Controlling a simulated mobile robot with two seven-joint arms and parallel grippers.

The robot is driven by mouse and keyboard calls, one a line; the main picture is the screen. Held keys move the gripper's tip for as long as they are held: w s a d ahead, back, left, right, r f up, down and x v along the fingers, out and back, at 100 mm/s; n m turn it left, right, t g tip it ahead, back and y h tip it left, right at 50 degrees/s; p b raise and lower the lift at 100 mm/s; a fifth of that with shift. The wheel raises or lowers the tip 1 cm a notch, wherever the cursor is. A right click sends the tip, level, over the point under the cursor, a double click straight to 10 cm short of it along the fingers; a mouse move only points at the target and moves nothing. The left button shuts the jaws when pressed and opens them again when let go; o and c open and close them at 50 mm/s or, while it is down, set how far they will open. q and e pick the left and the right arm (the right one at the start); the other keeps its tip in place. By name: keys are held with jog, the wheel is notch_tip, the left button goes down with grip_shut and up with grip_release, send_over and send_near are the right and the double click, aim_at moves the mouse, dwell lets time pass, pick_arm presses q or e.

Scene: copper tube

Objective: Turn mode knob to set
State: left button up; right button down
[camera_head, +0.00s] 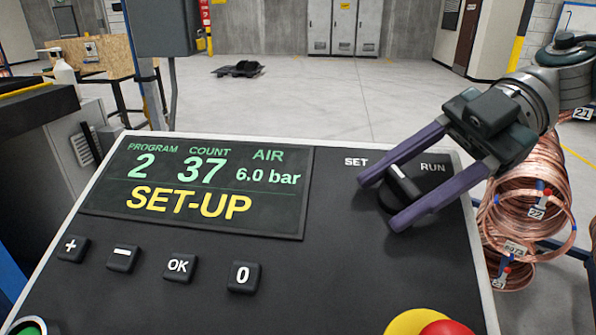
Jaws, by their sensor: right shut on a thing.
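The mode knob (404,187) is black with a white pointer mark and sits at the upper right of the control panel (330,270). Its mark points up and to the left, toward the SET label (356,161) and away from the RUN label (432,168). My right gripper (382,202) reaches in from the right. Its two purple fingers lie on either side of the knob and are shut on it, hiding part of its sides. The display (200,190) reads SET-UP in yellow, with program 2, count 37 and air 6.0 bar. My left gripper is out of view.
A red and yellow emergency stop (440,325) is at the panel's bottom edge. Copper coils (535,200) hang at the right, beyond the panel. The floor behind is mostly clear.

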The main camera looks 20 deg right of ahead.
jog(key=shift+n+g+h+b, duration=0.4)
jog(key=shift+n+g+b, duration=0.2)
jog(key=shift+n+g, duration=0.4)
jog(key=shift+g, duration=0.3)
jog(key=shift+c, duration=1.4)
grip_release()
jog(key=shift+a, duration=0.1)
jog(key=shift+d+r, duration=0.1)
jog(key=shift+d, duration=0.25)
jog(key=b+v, duration=0.3)
jog(key=v, duration=0.4)
jog(key=shift+w+d+r, duration=0.1)
jog(key=shift+d+r, duration=0.1)
jog(key=shift+b+v, duration=0.35)
jog(key=shift+v, duration=0.5)
